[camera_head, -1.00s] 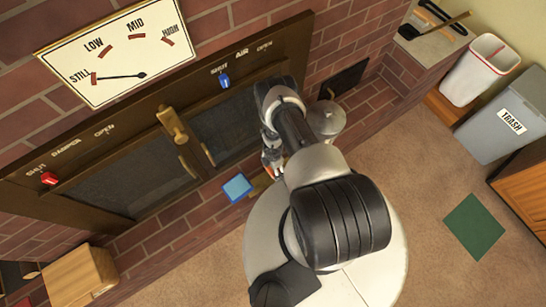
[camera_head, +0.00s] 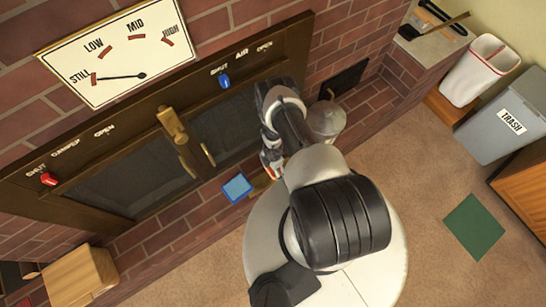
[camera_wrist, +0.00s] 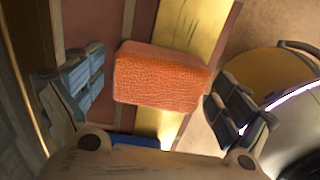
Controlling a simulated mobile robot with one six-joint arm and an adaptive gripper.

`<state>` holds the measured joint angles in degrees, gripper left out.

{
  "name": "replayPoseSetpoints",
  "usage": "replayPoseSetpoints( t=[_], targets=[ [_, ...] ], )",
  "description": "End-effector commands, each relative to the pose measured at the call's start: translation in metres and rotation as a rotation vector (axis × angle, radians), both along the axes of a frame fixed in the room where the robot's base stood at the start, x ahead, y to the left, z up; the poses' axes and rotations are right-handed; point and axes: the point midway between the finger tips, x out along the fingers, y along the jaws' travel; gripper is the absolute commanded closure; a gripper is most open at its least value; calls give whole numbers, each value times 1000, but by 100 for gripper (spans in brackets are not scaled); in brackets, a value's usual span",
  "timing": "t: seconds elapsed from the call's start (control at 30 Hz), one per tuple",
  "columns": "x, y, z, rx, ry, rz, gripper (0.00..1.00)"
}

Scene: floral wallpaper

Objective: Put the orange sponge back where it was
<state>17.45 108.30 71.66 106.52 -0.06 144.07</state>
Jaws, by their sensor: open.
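The orange sponge (camera_wrist: 160,78) lies between the two fingers of my gripper (camera_wrist: 158,95) in the wrist view. A gap shows between the sponge and the left finger. The right finger is close to the sponge's right end, and I cannot tell if they touch. The sponge is over a golden-yellow strip (camera_wrist: 192,24). My gripper is open. In the head view my gripper (camera_head: 270,165) is low by the brick ledge in front of the stove doors, and my arm hides most of the sponge there.
A blue sponge (camera_head: 237,188) lies on the ledge just left of my gripper. A metal canister (camera_head: 326,120) stands close on the right. A wooden block (camera_head: 79,277) is at lower left. A green mat (camera_head: 474,227) and a trash bin (camera_head: 502,118) are at right.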

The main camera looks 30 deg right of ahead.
Motion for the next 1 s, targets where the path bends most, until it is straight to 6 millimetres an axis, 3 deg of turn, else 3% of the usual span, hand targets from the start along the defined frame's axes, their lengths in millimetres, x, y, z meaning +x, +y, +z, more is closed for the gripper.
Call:
replayPoseSetpoints(
  t=[0.27,0.8,1.0],
  targets=[
    [0,0,21,0,0,0,5],
    [0,0,100,0,0,0,5],
    [0,0,120,0,0,0,5]
  ],
)
